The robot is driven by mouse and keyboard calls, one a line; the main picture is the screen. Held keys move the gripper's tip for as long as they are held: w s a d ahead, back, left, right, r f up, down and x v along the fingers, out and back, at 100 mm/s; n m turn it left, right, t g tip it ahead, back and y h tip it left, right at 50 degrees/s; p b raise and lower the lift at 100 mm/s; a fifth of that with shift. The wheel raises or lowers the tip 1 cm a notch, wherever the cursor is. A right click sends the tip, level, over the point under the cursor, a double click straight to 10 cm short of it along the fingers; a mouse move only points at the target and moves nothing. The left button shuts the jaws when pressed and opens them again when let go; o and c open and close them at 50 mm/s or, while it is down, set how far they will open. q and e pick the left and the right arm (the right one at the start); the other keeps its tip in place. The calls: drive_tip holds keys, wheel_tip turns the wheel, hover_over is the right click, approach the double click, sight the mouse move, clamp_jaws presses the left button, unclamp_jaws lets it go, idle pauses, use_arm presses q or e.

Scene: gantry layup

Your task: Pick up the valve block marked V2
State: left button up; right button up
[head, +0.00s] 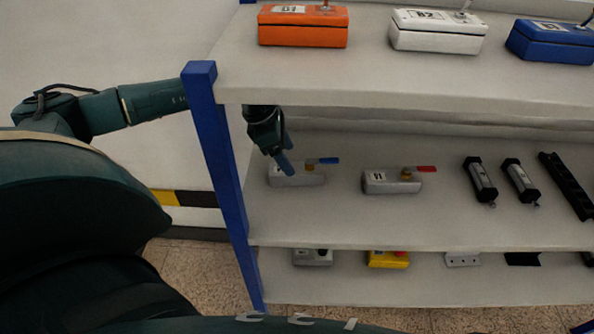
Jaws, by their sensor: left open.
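A grey valve block with a blue lever (312,179) sits at the left end of the middle shelf. My left gripper is in front of part of it, and I cannot read its label. A second grey valve block, with a red lever (378,187), sits to its right; its label looks like V1. My left gripper (286,168) reaches in behind the blue post, pointing down over the left block. It is open, and I cannot tell whether its fingers touch the block. My right gripper is not in view.
A blue post (213,150) stands close to my left arm. The upper shelf (400,82) hangs above the gripper, with orange (302,32), white and blue boxes. Dark cylinders (481,181) lie further right on the middle shelf (320,228). Several items sit on the lower shelf.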

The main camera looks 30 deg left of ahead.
sight(296, 168)
use_arm(q)
drive_tip(key=x, duration=0.5)
drive_tip(key=shift+c, duration=0.2)
drive_tip(key=c, duration=1.2)
drive_tip(key=shift+c, duration=0.3)
drive_tip(key=shift+r, duration=0.1)
